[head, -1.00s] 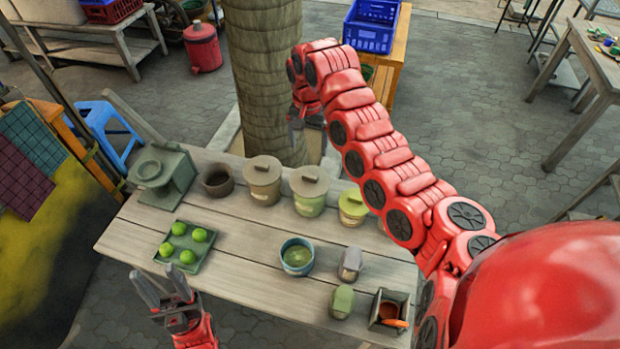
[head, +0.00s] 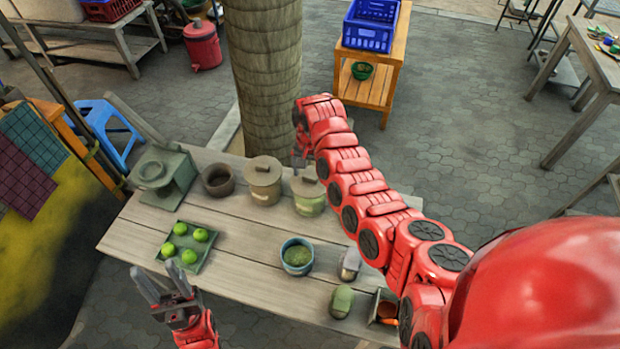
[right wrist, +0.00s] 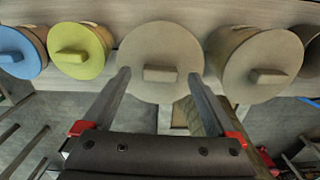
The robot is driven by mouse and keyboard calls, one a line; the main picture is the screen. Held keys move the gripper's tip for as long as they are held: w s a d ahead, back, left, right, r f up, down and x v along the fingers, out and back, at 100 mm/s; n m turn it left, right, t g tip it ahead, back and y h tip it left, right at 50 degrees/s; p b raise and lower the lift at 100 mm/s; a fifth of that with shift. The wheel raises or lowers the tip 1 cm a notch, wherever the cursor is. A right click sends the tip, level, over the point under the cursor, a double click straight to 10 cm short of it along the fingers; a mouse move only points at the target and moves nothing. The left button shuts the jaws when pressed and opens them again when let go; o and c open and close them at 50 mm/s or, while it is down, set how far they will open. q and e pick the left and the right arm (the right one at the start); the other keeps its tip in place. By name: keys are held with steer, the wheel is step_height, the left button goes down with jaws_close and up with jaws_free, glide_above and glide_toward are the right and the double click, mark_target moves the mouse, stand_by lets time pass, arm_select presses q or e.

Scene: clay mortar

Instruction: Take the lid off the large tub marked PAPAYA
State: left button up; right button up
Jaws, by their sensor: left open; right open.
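Two large tubs with round beige lids stand along the table's back edge: a tan tub (head: 262,190) and a green-bodied tub (head: 310,205). No marking is readable, so I cannot tell which is PAPAYA. My right gripper (head: 298,160) is open at the green-bodied tub. In the right wrist view its fingertips (right wrist: 160,80) lie either side of the block handle (right wrist: 160,74) on the middle beige lid (right wrist: 160,50); contact is unclear. The tan tub's lid (right wrist: 262,65) is to the right there. My left gripper (head: 160,285) is open and empty before the table's front edge.
Yellow-green (right wrist: 82,50) and blue (right wrist: 18,52) lids sit to the left in the right wrist view. A dark bowl (head: 218,180), a green tray (head: 190,258) with green fruit and a blue-rimmed bowl (head: 297,256) share the table. A trunk (head: 265,80) stands close behind.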

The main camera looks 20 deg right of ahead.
steer(key=shift+f, duration=0.5)
steer(key=c, duration=1.4)
steer(key=shift+c, duration=0.2)
